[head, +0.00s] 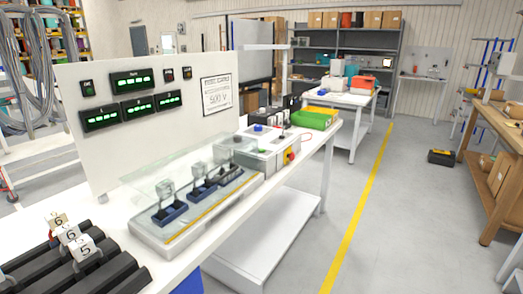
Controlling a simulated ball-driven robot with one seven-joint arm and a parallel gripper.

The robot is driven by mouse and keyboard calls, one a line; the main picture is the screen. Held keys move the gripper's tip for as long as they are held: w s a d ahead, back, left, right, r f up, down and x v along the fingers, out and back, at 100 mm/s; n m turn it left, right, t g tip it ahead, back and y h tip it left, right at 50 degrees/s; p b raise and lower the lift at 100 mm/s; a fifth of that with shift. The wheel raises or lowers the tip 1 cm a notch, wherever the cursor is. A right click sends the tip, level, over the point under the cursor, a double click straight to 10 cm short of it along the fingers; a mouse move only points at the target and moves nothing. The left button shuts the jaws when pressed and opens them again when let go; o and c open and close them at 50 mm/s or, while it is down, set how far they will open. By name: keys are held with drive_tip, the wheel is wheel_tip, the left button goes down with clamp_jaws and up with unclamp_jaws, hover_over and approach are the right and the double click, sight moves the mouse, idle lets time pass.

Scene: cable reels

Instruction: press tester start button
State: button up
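The tester's white upright panel (180,140) carries several green-lit displays (130,79) and a card marked "500 V". In front of it is a test bed (190,205) with dark blue clamps under a clear cover (180,172). Just beyond the bed sits a grey-white control box (262,150). My gripper is not in view.
Black rails with numbered white tags (75,242) lie at the near left of the white bench. A green tray (312,118) stands at its far end. Right of the bench, grey floor with a yellow line (362,215) is clear. A wooden bench (497,150) stands at right.

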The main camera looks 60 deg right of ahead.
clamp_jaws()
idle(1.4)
